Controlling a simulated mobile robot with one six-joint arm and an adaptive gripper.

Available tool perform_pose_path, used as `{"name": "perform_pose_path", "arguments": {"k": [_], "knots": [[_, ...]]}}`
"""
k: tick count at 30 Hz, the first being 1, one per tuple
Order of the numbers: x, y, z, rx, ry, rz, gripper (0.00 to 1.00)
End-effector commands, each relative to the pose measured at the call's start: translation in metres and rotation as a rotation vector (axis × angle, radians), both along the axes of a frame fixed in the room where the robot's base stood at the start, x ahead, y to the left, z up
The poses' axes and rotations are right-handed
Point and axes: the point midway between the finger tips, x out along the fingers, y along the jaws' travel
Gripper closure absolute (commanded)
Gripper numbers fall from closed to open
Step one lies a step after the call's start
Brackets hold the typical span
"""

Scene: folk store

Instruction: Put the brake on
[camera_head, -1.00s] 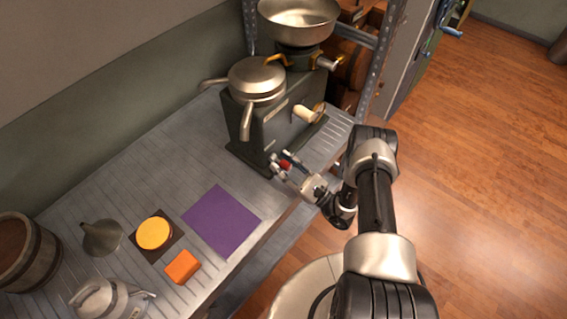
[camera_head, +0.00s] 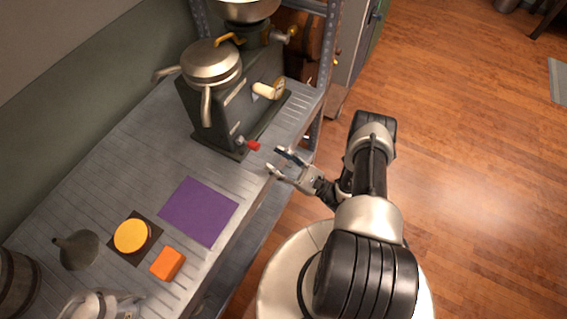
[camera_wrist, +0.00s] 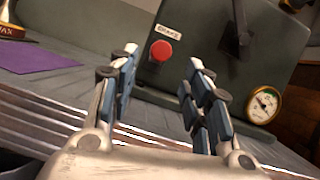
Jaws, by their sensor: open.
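The brake is a red round knob (camera_head: 253,145) low on the near end of the dark green machine (camera_head: 240,105). In the wrist view the red knob (camera_wrist: 161,50) sits under a white label reading BRAKE (camera_wrist: 176,32). It shows between my two fingers but beyond them. My gripper (camera_head: 274,159) is open and empty, just to the right of the knob and apart from it, near the bench's front edge. How far the knob is pushed in or pulled out I cannot tell.
The bench (camera_head: 120,170) holds a purple mat (camera_head: 200,211), an orange block (camera_head: 167,263), a yellow disc (camera_head: 132,236) and a grey funnel (camera_head: 77,250). Open wooden floor lies right.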

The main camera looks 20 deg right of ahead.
Motion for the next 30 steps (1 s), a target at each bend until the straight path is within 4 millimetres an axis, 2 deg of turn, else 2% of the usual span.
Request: {"name": "perform_pose_path", "arguments": {"k": [6, 15, 19, 20, 23, 24, 27, 30], "knots": [[-0.016, -0.014, -0.008, -0.001, 0.000, -0.001, 0.55], [-0.018, -0.015, -0.009, -0.001, 0.000, 0.002, 0.55], [-0.016, -0.007, -0.002, -0.008, 0.012, 0.061, 0.64], [-0.015, 0.000, 0.002, -0.015, 0.024, 0.106, 0.66], [-0.016, 0.035, 0.025, -0.067, 0.104, 0.367, 0.73], [-0.021, 0.052, 0.035, -0.114, 0.157, 0.508, 0.75], [-0.042, 0.086, 0.054, -0.320, 0.329, 0.871, 0.82], [-0.060, 0.090, 0.066, -0.636, 0.506, 1.135, 0.89]]}}
